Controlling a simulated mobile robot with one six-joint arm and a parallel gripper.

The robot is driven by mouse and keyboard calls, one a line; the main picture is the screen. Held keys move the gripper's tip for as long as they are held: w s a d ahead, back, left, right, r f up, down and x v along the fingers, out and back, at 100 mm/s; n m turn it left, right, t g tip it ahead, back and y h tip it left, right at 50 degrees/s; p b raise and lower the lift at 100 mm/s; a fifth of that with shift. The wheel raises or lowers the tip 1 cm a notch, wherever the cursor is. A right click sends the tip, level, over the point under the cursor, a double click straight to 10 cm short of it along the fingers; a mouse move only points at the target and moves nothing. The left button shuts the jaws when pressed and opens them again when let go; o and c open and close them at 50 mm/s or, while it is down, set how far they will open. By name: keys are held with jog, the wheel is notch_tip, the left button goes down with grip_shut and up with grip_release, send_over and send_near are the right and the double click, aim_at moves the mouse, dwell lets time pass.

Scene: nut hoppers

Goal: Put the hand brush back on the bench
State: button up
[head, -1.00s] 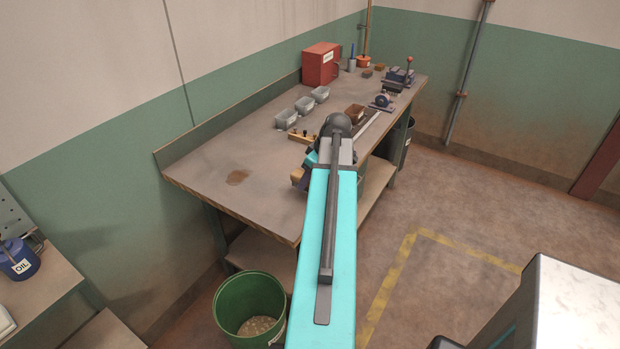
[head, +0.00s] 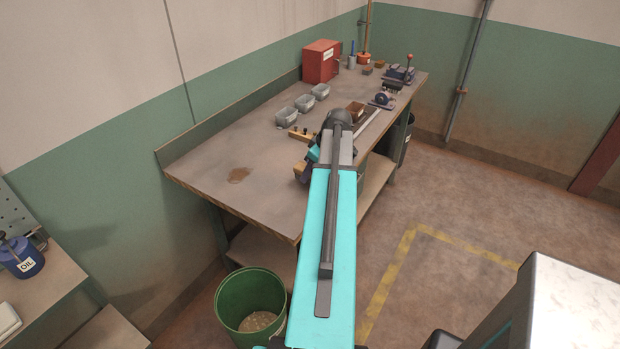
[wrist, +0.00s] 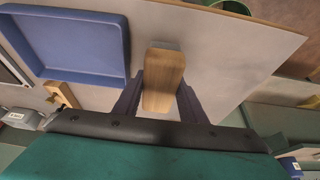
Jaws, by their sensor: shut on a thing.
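The hand brush (wrist: 164,80) shows in the wrist view as a pale wooden handle with a small grey part at its far end. My gripper (wrist: 161,84) is shut on it, one dark finger on each side. In the head view a bit of the wooden brush (head: 301,172) shows left of my arm, over the bench's front edge area; my arm hides most of the gripper. The bench (head: 205,170) has a grey top, which also fills much of the wrist view (wrist: 222,50). I cannot tell whether the brush touches it. Its bristles are not clearly seen.
A blue tray (wrist: 75,78) lies beside the brush in the wrist view. A wooden peg block (head: 299,134), grey bins (head: 303,103), a red box (head: 320,62) and a vise (head: 400,75) stand farther back. The bench's near-left end is clear except a stain. A green bucket (head: 232,306) stands below.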

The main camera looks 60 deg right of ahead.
jog(key=shift+f+p, duration=0.7)
jog(key=shift+f, duration=0.8)
jog(key=shift+f, duration=0.2)
jog(key=o, duration=1)
jog(key=shift+c, duration=0.2)
jog(key=shift+r, duration=0.1)
jog(key=shift+r, duration=0.15)
jog(key=shift+b+v, duration=1.65)
jog(key=shift+v, duration=4.35)
jog(key=shift+s, duration=0.1)
